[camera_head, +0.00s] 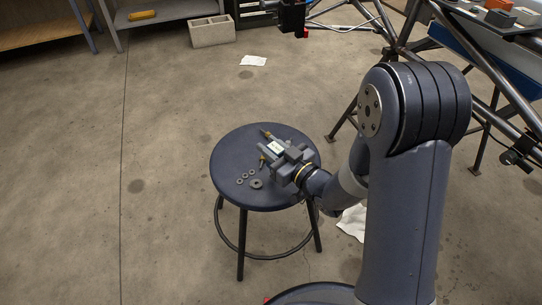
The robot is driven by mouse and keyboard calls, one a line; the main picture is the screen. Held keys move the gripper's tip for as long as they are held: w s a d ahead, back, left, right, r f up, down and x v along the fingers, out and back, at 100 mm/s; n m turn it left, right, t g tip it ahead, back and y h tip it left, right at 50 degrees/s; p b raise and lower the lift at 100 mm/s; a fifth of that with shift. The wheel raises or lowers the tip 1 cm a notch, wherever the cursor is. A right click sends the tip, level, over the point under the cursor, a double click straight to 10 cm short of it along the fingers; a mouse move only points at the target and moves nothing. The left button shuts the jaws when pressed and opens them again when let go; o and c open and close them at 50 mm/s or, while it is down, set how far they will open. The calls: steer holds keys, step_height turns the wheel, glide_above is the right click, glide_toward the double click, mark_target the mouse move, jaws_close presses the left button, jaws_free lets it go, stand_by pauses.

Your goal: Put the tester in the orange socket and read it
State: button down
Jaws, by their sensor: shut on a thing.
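My gripper (270,151) is over the round dark blue stool, at the end of my arm, which reaches in from the right. It is shut on a small grey thing with a white face, apparently the tester (275,146). The jaws hide part of it, and its face is too small to read. An orange block (497,4), possibly the orange socket, is at the top right edge among other small blocks, far from my gripper. I cannot make out its opening.
The stool (232,160) bears several washers (256,183) and small brass-tipped pieces. A tube chassis (405,50) stands at the right. The floor at left is clear.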

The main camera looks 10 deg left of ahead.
steer(key=shift+f+b, duration=0.3)
steer(key=shift+f, duration=0.9)
steer(key=shift+f, duration=0.2)
steer(key=c, duration=1.1)
jaws_free()
steer(key=shift+r, duration=0.1)
